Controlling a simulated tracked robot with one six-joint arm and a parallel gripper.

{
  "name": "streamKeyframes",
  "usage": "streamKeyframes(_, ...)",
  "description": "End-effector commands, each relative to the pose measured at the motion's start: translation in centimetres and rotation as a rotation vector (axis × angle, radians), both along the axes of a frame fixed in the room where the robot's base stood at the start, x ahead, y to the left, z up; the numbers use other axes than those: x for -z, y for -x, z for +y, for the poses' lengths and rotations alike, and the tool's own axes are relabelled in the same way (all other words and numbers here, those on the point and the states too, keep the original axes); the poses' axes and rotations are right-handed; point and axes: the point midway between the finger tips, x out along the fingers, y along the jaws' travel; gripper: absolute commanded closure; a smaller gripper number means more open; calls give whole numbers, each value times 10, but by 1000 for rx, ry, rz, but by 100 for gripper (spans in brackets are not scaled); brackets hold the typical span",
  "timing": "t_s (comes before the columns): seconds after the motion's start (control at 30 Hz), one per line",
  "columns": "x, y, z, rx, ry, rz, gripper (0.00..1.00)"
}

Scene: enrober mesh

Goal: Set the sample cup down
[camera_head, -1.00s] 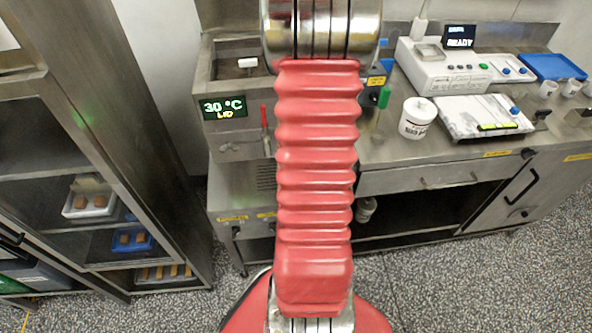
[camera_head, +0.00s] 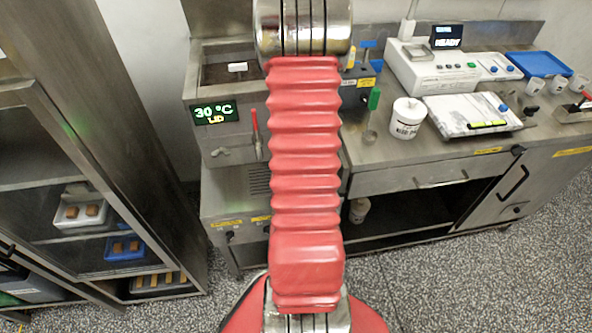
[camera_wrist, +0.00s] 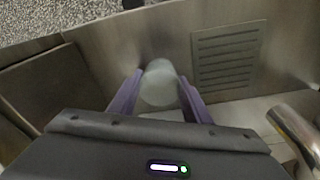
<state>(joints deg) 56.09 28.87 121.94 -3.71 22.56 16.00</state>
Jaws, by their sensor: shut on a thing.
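My gripper (camera_wrist: 160,98) shows in the wrist view with two purple fingers, one on each side of a pale, cloudy round cup (camera_wrist: 160,82). It is shut on this cup, which I take for the sample cup. Its lower part is hidden by the gripper body. Behind the cup is a steel panel with a vent grille (camera_wrist: 230,55). In the head view my red arm hides the gripper and the held cup.
A steel unit with a 30 °C display (camera_head: 214,113) stands left of my arm. On the bench (camera_head: 380,152) at right are a white tub (camera_head: 408,118), a flat white pad (camera_head: 472,115), a white instrument (camera_head: 440,68), a blue tray (camera_head: 540,64) and small white cups (camera_head: 534,86). A shelf rack (camera_head: 60,120) stands at left.

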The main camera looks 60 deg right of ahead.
Motion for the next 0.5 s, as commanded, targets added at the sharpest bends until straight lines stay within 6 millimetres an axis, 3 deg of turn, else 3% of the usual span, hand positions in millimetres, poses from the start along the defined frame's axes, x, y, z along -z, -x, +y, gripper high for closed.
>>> streamKeyframes(0.37, 3, 0, 0, 0, 0, 0, 81)
streamKeyframes(0.4, 3, 0, 0, 0, 1, 0, 55)
streamKeyframes(0.5, 3, 0, 0, -1, 1, 0, 48)
